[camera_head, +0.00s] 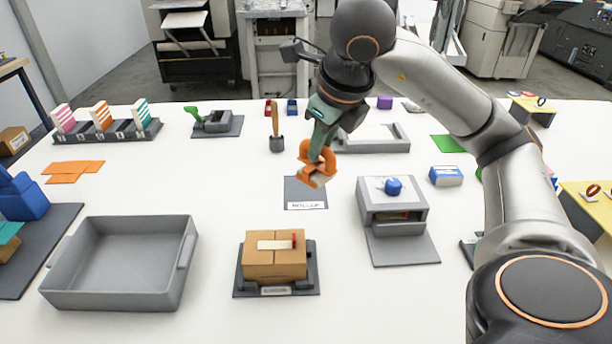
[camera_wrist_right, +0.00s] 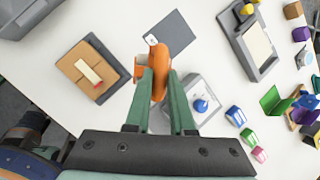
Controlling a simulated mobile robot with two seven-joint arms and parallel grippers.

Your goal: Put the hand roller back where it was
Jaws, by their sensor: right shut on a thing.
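The orange hand roller (camera_head: 317,167) is held in the air by my right gripper (camera_head: 321,139), above the far part of a dark grey mat (camera_head: 305,194) with a white label on its front edge. The right gripper is shut on it. In the right wrist view the orange roller (camera_wrist_right: 157,84) sits between the green fingers (camera_wrist_right: 160,84), and the grey mat (camera_wrist_right: 172,33) shows beyond it. The roller is apart from the mat as far as I can see. The label is too small to read surely. My left gripper does not show.
A cardboard box (camera_head: 275,262) on a dark stand is in front of the mat. A grey box with a blue knob (camera_head: 393,187) stands to its right. An empty grey tray (camera_head: 120,290) is at the left. A brush in a cup (camera_head: 276,143) and a grey tray (camera_head: 385,145) stand behind.

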